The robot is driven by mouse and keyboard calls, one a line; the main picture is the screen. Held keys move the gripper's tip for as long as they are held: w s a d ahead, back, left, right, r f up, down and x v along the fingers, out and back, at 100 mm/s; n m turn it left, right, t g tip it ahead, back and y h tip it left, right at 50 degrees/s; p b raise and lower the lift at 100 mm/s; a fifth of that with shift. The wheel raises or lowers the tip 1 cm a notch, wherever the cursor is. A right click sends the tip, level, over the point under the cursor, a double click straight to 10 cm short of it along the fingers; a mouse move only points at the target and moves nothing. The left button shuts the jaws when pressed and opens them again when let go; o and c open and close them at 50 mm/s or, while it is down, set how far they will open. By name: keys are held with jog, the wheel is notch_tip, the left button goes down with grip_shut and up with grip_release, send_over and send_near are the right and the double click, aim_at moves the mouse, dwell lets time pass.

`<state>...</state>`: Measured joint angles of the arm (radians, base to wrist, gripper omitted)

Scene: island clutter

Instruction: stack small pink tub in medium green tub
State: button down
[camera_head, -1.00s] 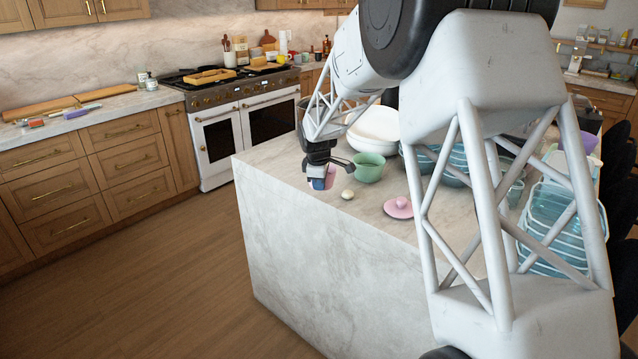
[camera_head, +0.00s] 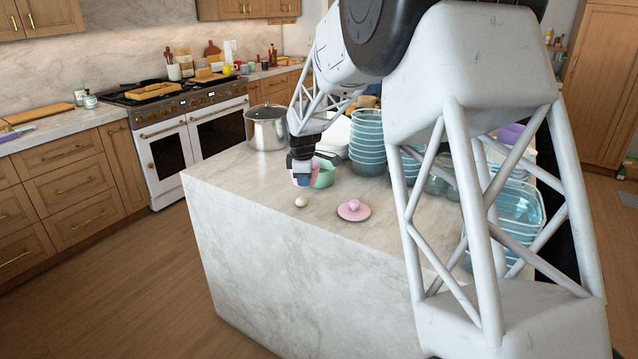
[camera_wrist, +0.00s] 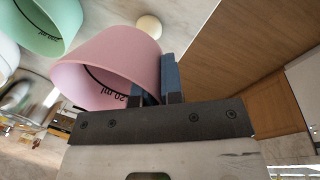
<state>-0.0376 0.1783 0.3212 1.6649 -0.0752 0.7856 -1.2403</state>
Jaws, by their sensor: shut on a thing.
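The small pink tub (camera_wrist: 112,62) is held in my gripper (camera_wrist: 168,82), which is shut on its wall. In the head view the pink tub (camera_head: 298,180) shows only partly, beneath my gripper (camera_head: 301,178). The medium green tub (camera_head: 325,174) stands on the island, just right of and partly behind the pink tub. In the wrist view the green tub (camera_wrist: 48,24) is at the upper left, apart from the pink tub, with its opening visible. Whether the pink tub is clear of the counter is hard to tell.
The marble island (camera_head: 258,184) has a small pale round object (camera_head: 301,201) near its front edge and a pink lid (camera_head: 354,210) with a knob. A steel pot (camera_head: 266,128) stands at the back left. Stacked blue glass containers (camera_head: 368,140) stand to the right.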

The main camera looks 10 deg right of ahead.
jog(key=s+d+r, duration=0.1)
jog(key=d+r, duration=0.2)
jog(key=d, duration=0.4)
jog(key=shift+s+d, duration=0.15)
jog(key=shift+s, duration=0.2)
jog(key=shift+w, duration=0.1)
send_over(320, 174)
jog(key=w, duration=0.2)
jog(key=shift+f, duration=0.7)
jog(key=shift+d, duration=0.15)
jog(key=shift+s, duration=0.1)
jog(key=shift+f, duration=1.8)
jog(key=shift+f, duration=0.6)
jog(key=c, duration=1.3)
grip_release()
